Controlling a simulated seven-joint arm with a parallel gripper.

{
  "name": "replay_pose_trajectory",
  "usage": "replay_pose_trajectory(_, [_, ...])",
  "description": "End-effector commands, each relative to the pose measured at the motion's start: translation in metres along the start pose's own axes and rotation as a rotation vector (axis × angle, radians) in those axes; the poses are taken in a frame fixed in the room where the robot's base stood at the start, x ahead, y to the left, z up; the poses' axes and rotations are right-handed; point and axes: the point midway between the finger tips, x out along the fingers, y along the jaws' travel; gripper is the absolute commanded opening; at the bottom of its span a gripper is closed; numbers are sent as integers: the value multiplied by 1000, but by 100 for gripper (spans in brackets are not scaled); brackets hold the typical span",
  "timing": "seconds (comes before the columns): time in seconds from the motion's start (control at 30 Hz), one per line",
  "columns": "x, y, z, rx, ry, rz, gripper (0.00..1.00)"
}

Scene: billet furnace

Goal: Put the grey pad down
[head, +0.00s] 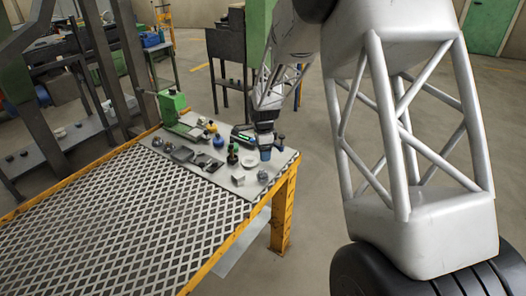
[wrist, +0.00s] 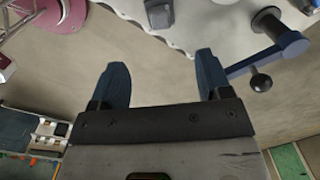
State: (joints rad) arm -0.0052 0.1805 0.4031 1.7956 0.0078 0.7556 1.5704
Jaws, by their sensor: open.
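My gripper (head: 265,153) is at the right edge of the work plate in the head view. In the wrist view its two dark blue fingers (wrist: 161,62) are spread apart with nothing between them. A small dark grey piece (wrist: 160,14) lies on the pale plate beyond the fingertips, cut off by the top edge; it may be the grey pad, but I cannot tell. In the head view, a small light grey block (head: 238,180) and flat dark pieces (head: 182,154) lie on the plate, apart from my gripper.
The grey plate (head: 222,186) holds several small parts, including a white ring (head: 249,161) and a green machine (head: 172,106). A blue crank arm with a dark knob (wrist: 261,80) is close to the right finger. The lattice tabletop (head: 110,215) is clear.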

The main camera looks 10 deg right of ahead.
Motion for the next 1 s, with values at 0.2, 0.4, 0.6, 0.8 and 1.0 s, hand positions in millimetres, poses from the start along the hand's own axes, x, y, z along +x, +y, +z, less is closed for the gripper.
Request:
replay_pose_trajectory(0.2, [0,0,0,0,0,0,71])
replay_pose_trajectory(0.4, [-4,2,0,-11,0,-3,71])
replay_pose_trajectory(0.6, [-27,18,-1,-75,1,-14,71])
replay_pose_trajectory(0.8, [-67,52,-2,-208,5,-35,71])
replay_pose_trajectory(1.0, [-109,96,-3,-370,14,-56,71])
